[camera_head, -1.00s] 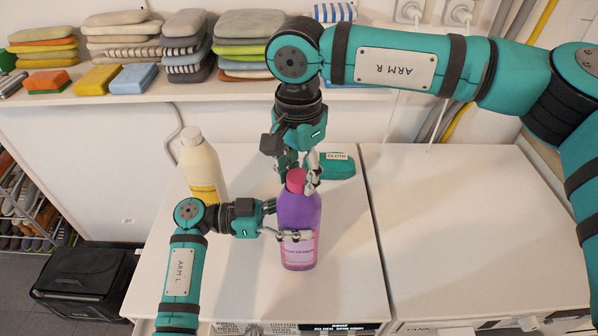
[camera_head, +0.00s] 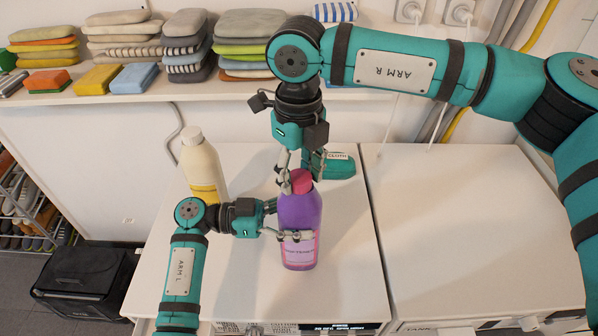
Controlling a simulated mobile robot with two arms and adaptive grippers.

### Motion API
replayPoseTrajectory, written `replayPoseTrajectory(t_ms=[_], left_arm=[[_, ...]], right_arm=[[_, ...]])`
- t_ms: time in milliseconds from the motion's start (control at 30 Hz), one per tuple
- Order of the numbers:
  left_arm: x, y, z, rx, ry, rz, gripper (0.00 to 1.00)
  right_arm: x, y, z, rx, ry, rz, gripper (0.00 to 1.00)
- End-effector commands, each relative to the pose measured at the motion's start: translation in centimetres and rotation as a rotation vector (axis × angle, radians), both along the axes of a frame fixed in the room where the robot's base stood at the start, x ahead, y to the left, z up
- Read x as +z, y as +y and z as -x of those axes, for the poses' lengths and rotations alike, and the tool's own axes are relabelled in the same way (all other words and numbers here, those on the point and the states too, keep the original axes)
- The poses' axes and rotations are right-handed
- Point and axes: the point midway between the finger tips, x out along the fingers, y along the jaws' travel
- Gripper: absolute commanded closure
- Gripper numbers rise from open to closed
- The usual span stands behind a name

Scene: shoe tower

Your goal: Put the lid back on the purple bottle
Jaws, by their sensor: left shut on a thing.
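The purple bottle (camera_head: 300,213) stands upright on the white counter, with a pink label on its lower front. The pink lid (camera_head: 301,182) sits at the bottle's mouth; I cannot tell how tightly it is seated. My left gripper (camera_head: 297,236) reaches in from the left and is shut on the bottle's body at label height. My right gripper (camera_head: 297,178) points down from above, with its fingers around the lid. Whether they press on the lid or stand slightly apart from it is unclear.
A cream bottle with a yellow label (camera_head: 203,168) stands behind my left arm. A green cloth pack (camera_head: 334,166) lies behind the purple bottle. A shelf of stacked sponges and cloths (camera_head: 190,92) runs along the back. The right counter (camera_head: 460,230) is clear.

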Motion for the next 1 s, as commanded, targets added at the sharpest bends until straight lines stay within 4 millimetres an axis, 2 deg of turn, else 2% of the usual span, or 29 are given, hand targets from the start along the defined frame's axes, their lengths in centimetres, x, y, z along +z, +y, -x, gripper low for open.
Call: replayPoseTrajectory(t_ms=[33,133,467,567,1000], left_arm=[[0.0,0.0,0.0,-0.001,0.002,0.001,1.00],[0.0,0.0,0.0,0.000,0.003,0.002,1.00],[0.0,0.0,0.0,0.003,0.005,0.002,1.00],[0.0,0.0,-0.1,0.003,0.006,0.002,1.00],[0.0,0.1,-0.1,0.004,0.006,0.002,1.00]], right_arm=[[0.0,0.0,0.0,0.000,0.000,0.000,0.48],[0.0,0.0,0.0,0.001,0.002,0.001,0.36],[0.3,0.0,0.1,0.003,0.004,0.002,0.36],[1.5,0.0,0.1,0.003,0.003,0.001,0.36],[10.1,0.0,0.0,0.002,0.002,0.001,0.36]])
